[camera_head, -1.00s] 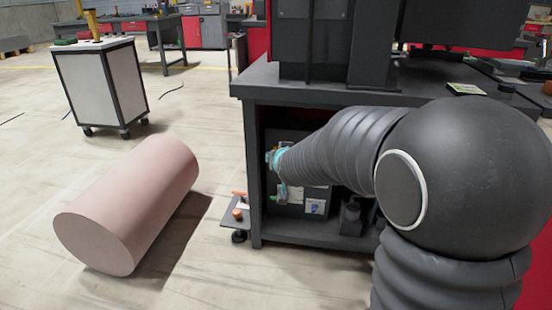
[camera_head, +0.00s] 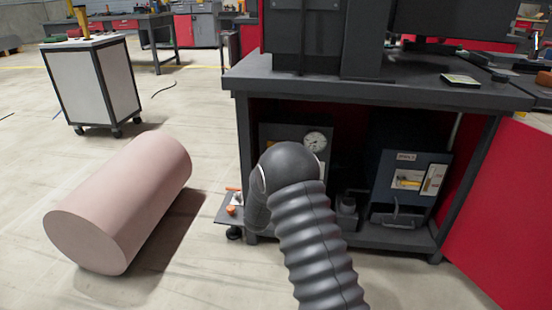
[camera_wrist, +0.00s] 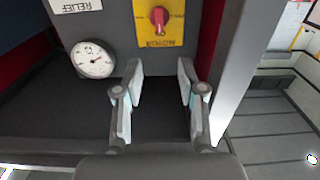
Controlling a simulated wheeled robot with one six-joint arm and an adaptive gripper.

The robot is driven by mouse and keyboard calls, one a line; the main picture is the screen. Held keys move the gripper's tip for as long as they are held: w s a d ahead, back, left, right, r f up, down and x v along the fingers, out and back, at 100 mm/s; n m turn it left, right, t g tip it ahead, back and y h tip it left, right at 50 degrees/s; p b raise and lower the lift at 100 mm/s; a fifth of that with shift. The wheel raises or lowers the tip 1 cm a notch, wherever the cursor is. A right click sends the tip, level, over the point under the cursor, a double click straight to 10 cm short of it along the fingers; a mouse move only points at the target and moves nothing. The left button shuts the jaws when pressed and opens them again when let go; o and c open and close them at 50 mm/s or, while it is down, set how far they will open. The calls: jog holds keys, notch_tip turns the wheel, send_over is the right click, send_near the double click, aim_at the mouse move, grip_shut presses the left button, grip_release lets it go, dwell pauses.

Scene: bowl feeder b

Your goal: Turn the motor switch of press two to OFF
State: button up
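In the wrist view a red rotary knob (camera_wrist: 159,18) sits on a yellow plate (camera_wrist: 172,34) at the top. The plate's lettering is upside down and seems to read MOTOR. The knob's grip looks roughly upright in the picture; its setting cannot be read. The plate is on the front of a dark grey unit (camera_wrist: 112,22). My gripper (camera_wrist: 160,75) is open and empty, its two fingers below the knob in the picture and apart from it. In the head view my arm hides the gripper and switch in front of the left unit (camera_head: 283,135). No press number is legible.
A round gauge (camera_wrist: 93,59) and a RELIEF label (camera_wrist: 82,5) are left of the plate. The bench (camera_head: 375,92) has a top and a side post (camera_wrist: 238,65) close to my gripper. A blue unit (camera_head: 385,160) stands right on the shelf. A pink cylinder (camera_head: 120,205) lies on the floor.

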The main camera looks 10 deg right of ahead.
jog(key=x, duration=1.3)
jog(key=shift+c, duration=0.2)
grip_shut()
